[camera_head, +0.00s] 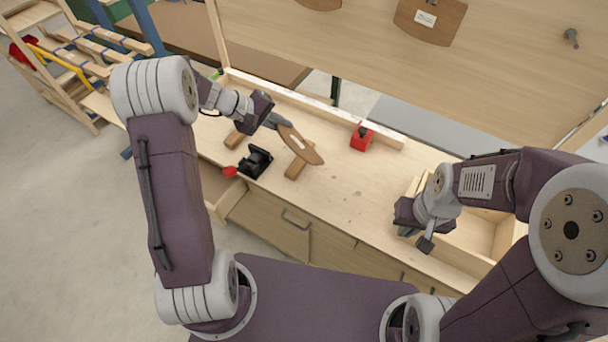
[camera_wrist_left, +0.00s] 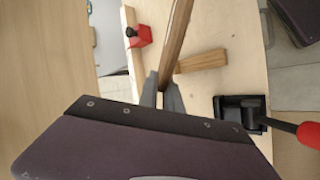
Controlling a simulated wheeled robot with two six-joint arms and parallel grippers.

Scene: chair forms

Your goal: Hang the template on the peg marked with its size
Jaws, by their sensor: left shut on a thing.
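The template (camera_head: 302,148) is a flat brown wooden piece with a small pale label. My left gripper (camera_head: 280,122) is shut on its left end, above the workbench. In the left wrist view, the template (camera_wrist_left: 176,38) appears edge-on between the fingers (camera_wrist_left: 161,90). It is over or against a wooden block (camera_head: 297,168); I cannot tell if they touch. A bare grey peg (camera_head: 571,38) sticks out of the upright board (camera_head: 500,60); no size mark is readable there. My right gripper (camera_head: 424,238) is over the bench's right part, and its jaw opening is unclear.
Another brown template (camera_head: 430,18) with a label hangs on the board, with a second (camera_head: 318,3) cut off at the top. A red block (camera_head: 361,138), a black tool with a red handle (camera_head: 256,162) and a wooden tray (camera_head: 478,232) are on the bench.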

